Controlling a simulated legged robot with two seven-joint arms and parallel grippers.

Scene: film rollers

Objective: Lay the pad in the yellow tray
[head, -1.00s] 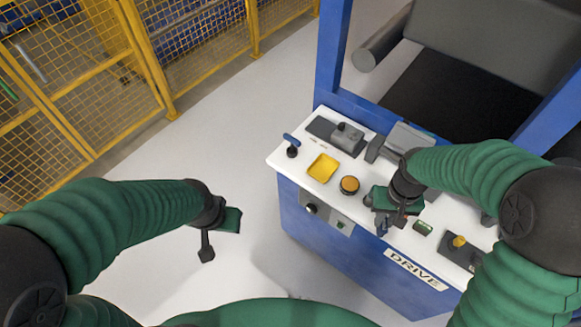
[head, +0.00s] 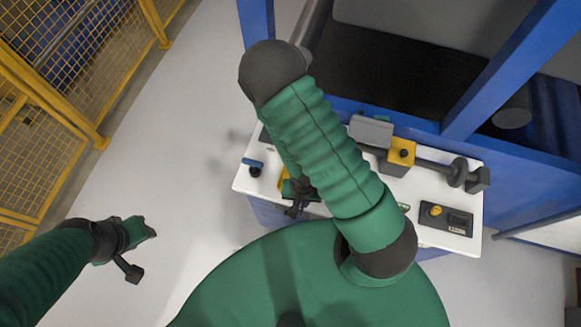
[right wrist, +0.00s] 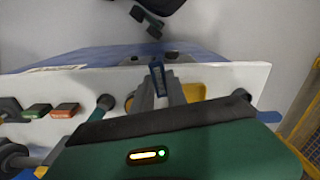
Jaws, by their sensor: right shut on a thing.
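The yellow tray (head: 282,184) lies near the left end of the white panel top, mostly hidden by my right arm in the head view. It also shows in the right wrist view (right wrist: 195,92), just behind my fingers. My right gripper (head: 294,208) is low over the panel by the tray. In the right wrist view it is shut on a small, thin, dark blue-edged piece (right wrist: 157,76), apparently the pad, standing on edge in front of the tray. I cannot tell whether it touches the tray. My left gripper (head: 140,252) hangs over the floor, away from the panel; its jaw opening is unclear.
A blue-handled lever (head: 254,166) stands left of the tray. A yellow block (head: 400,153) with a dark roller and a box with a yellow knob (head: 446,217) occupy the panel's right side. Blue frame posts rise behind; yellow fencing (head: 50,130) is at left.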

